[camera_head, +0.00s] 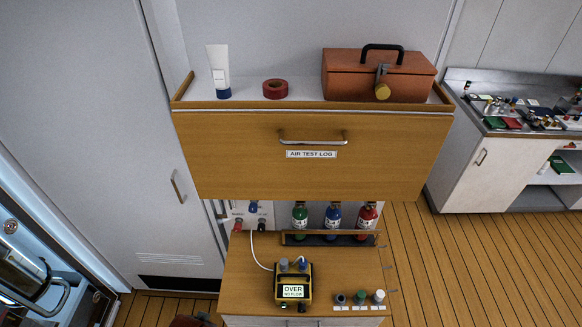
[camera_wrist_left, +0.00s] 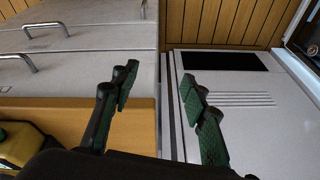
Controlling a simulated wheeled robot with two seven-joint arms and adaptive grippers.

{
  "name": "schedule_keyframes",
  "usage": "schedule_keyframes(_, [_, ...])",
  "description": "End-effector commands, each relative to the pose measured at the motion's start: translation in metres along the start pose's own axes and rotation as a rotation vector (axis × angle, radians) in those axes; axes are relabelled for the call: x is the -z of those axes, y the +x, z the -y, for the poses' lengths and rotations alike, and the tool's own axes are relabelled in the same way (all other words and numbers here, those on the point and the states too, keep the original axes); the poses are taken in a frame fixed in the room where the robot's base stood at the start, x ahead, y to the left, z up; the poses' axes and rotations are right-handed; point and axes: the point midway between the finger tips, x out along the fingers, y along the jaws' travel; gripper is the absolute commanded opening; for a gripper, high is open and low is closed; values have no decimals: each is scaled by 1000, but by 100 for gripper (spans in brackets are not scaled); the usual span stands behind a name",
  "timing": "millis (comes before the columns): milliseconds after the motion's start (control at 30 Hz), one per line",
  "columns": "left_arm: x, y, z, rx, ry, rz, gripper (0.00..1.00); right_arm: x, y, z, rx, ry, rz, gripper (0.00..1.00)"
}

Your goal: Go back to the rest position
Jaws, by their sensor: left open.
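My left gripper (camera_wrist_left: 158,92) shows in the left wrist view with its two dark green-padded fingers spread apart and nothing between them. Behind the fingers are the wooden counter side and a white door panel (camera_wrist_left: 225,80) with a dark vent. A yellow-and-black device (camera_wrist_left: 15,145) is partly visible at the lower left of that view. My right gripper is in neither view. I cannot make out my left gripper in the head view.
The yellow gas meter (camera_head: 293,284) reading "OVER" stands on the wooden counter (camera_head: 245,265). Green, blue and red bottles (camera_head: 333,217) stand behind it. Above is a wooden flap (camera_head: 230,160) labelled "AIR TEST LOG", with a toolbox (camera_head: 345,82) on the shelf. Floor at right is clear.

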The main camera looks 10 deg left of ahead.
Motion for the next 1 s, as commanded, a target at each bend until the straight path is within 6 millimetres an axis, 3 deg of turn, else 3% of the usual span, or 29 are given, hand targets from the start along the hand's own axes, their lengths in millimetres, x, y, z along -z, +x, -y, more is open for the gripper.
schedule_keyframes(267, [-24,90,-12,-16,11,37,41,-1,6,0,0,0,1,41])
schedule_keyframes(467, [-72,189,-26,-32,28,78,41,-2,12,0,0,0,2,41])
schedule_keyframes(700, [-165,289,-42,-49,55,130,41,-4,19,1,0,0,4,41])
schedule_keyframes(833, [-224,326,-48,-58,70,158,41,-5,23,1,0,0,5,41])
schedule_keyframes(1000, [-293,351,-52,-66,88,187,41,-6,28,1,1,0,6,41])
